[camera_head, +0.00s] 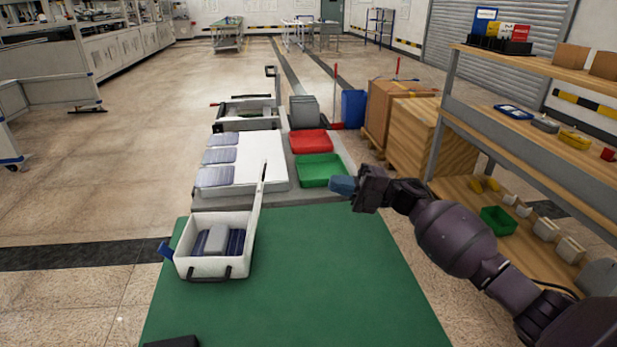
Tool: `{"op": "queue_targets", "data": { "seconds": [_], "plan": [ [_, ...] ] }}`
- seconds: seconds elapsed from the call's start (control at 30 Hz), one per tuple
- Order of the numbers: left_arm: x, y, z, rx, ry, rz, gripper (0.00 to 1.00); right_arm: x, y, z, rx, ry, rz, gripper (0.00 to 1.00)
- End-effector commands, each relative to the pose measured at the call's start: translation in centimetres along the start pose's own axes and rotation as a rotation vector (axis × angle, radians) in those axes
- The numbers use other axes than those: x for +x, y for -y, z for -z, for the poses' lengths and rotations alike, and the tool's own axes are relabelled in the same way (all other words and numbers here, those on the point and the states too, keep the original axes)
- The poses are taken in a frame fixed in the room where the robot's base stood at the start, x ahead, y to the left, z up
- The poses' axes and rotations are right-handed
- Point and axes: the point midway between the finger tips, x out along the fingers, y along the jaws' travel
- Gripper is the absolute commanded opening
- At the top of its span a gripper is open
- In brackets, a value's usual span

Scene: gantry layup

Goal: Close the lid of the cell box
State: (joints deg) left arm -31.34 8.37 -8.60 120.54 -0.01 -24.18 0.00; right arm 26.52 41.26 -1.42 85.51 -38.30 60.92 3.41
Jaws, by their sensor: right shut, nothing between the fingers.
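A blue tab (166,250) sticks out at the box's left side. My right gripper (342,186) is shut and empty, right of the lid and well apart from it, near the mat's far right edge. My left gripper is not in view.
The green mat (320,280) is clear right of the box. Behind it are a white board (262,165) with blue-grey cells, a green tray (322,168) and a red tray (310,141). Wooden shelving (560,150) stands at the right. A dark object (172,342) shows at the bottom edge.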

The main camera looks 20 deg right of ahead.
Motion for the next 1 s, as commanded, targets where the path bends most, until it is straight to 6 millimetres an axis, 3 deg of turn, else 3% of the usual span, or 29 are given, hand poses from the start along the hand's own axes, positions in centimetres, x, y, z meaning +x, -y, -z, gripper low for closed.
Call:
{"op": "queue_targets", "data": {
  "seconds": [0.6,0.8,1.0],
  "plan": [
    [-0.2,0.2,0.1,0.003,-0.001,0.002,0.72,10.4,-0.2,0.0,0.000,-0.001,-0.005,0.00],
    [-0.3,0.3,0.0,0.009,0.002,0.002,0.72,12.4,-0.1,0.0,-0.001,0.001,-0.003,0.00],
    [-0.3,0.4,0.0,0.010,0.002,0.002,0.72,13.1,-0.1,0.0,0.000,0.001,-0.002,0.00]
  ]
}}
